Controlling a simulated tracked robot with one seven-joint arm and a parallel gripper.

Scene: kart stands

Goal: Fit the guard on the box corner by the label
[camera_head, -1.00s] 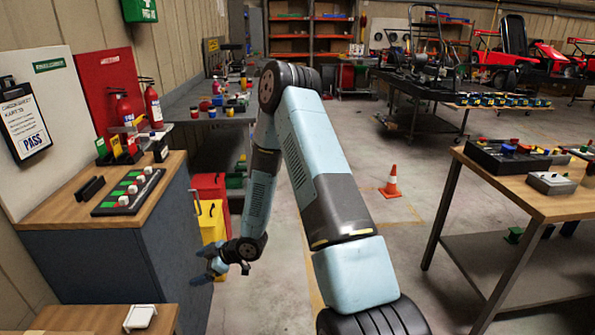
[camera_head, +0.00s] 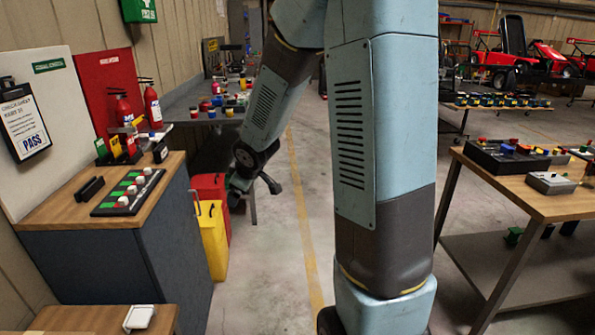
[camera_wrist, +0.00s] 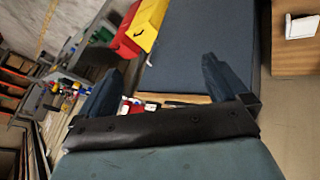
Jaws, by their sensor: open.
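My gripper (camera_wrist: 160,70) is open in the wrist view, its two dark blue fingers spread with nothing between them. In the head view the gripper end (camera_head: 240,192) is small and partly unclear, in front of the red and yellow bins. A small white piece (camera_head: 139,317) lies on the low wooden bench at the bottom left. It also shows at the top right of the wrist view (camera_wrist: 301,27), well apart from the fingers. I cannot tell whether it is the guard. I cannot make out a box with a label.
A blue cabinet (camera_head: 110,262) with a wooden top holds a black switch panel (camera_head: 128,192). A yellow bin (camera_head: 213,238) and a red bin (camera_head: 210,188) stand beside it. A workbench (camera_head: 540,203) stands at the right. My arm hides much of the middle; some floor is clear.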

